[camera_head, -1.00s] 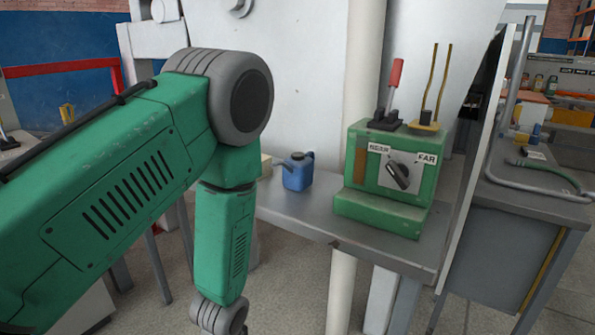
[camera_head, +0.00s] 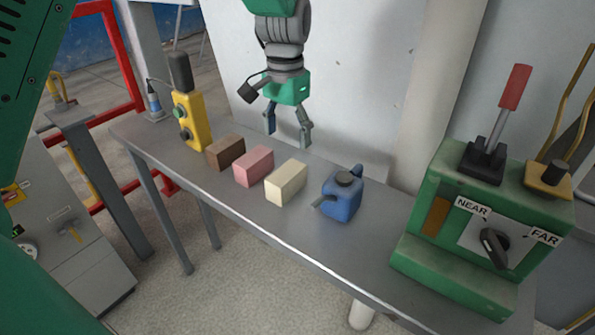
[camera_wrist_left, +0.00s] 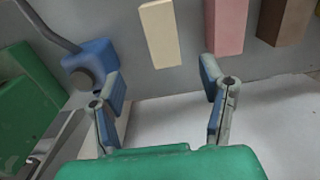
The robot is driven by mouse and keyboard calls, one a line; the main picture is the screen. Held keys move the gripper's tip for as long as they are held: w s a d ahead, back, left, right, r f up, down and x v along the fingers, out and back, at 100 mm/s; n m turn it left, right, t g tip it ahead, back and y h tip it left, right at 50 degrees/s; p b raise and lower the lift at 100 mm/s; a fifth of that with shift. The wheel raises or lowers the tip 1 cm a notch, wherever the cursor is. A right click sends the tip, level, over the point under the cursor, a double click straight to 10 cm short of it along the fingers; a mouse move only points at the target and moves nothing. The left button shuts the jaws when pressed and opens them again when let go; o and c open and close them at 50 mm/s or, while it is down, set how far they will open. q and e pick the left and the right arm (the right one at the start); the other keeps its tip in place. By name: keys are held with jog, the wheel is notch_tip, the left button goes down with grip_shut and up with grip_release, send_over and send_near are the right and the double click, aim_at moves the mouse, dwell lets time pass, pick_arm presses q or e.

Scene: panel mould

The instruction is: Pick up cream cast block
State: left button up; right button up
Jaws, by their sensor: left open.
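The cream cast block (camera_head: 286,183) lies on the grey metal table, between a pink block (camera_head: 254,166) and a blue can (camera_head: 342,194). My left gripper (camera_head: 287,138) hangs above the back of the table, behind the blocks, with its fingers pointing down. It is open and empty. In the left wrist view the cream block (camera_wrist_left: 160,34) lies beyond and between the spread fingertips (camera_wrist_left: 161,85), apart from them. My right gripper is not in view.
A brown block (camera_head: 225,152) and a yellow control box (camera_head: 189,118) stand left on the table (camera_head: 265,228). A green NEAR/FAR switch box (camera_head: 470,245) with a red-handled lever stands right. A white wall and pillar rise behind. The front strip of the table is clear.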

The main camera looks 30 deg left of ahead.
aim_at(287, 172)
pick_arm(q)
jog(key=f, duration=0.5)
jog(key=a+f, duration=0.1)
jog(key=f, duration=0.1)
jog(key=shift+f, duration=0.4)
jog(key=shift+s+d+f, duration=0.15)
jog(key=shift+d+f, duration=0.1)
jog(key=shift+f, duration=0.2)
jog(key=f, duration=0.3)
jog(key=shift+d+f+b, duration=0.25)
jog(key=shift+f+b, duration=0.05)
jog(key=shift+a+f, duration=0.2)
jog(key=shift+f, duration=0.2)
jog(key=shift+a, duration=0.15)
jog(key=c, duration=1.4)
grip_shut()
